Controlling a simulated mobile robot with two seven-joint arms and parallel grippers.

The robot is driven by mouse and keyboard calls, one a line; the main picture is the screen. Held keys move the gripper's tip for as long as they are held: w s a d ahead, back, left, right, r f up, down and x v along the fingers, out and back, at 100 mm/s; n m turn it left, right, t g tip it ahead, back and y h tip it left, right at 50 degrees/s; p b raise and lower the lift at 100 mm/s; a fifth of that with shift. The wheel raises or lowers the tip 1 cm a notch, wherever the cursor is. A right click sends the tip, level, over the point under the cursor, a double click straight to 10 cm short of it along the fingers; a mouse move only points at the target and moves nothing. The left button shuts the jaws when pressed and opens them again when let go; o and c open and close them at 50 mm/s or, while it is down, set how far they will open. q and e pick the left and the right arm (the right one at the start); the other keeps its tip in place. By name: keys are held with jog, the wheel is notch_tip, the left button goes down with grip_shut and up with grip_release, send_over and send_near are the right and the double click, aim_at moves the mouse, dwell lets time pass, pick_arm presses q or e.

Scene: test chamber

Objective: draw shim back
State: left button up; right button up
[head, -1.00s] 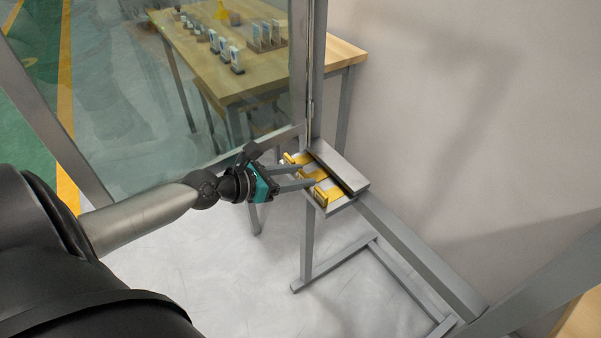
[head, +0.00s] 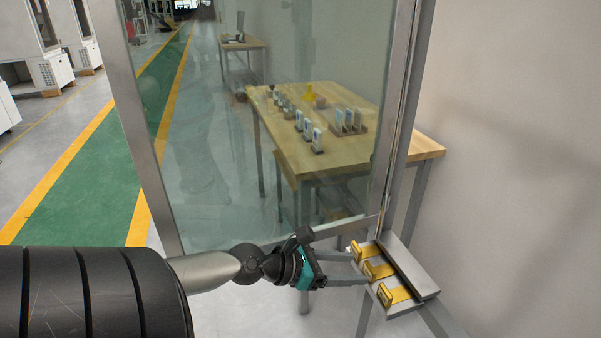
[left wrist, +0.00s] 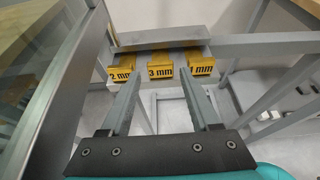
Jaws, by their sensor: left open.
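Three yellow shims lie side by side in a grey metal holder. The left wrist view shows their labels: 2 mm (left wrist: 124,69) on the left, 3 mm (left wrist: 166,67) in the middle and 1 mm (left wrist: 202,64) on the right. The same holder (head: 407,308) is at lower right in the head view, with the middle shim (head: 378,271) facing my gripper. My left gripper (head: 359,268) is open and empty. Its fingertips lie on either side of the 3 mm shim's front in the wrist view; I cannot tell whether they touch it. My right gripper is not in view.
A glass panel (head: 270,150) in a metal frame stands left of the holder, close to my left arm. Behind it is a wooden table (head: 345,160) with small blocks and a yellow item. Grey frame bars run around the holder.

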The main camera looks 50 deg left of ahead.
pick_arm(q)
jog(key=v, duration=1.1)
jog(key=shift+s+p, duration=0.25)
jog(key=shift+p, duration=0.2)
jog(key=shift+a, duration=0.1)
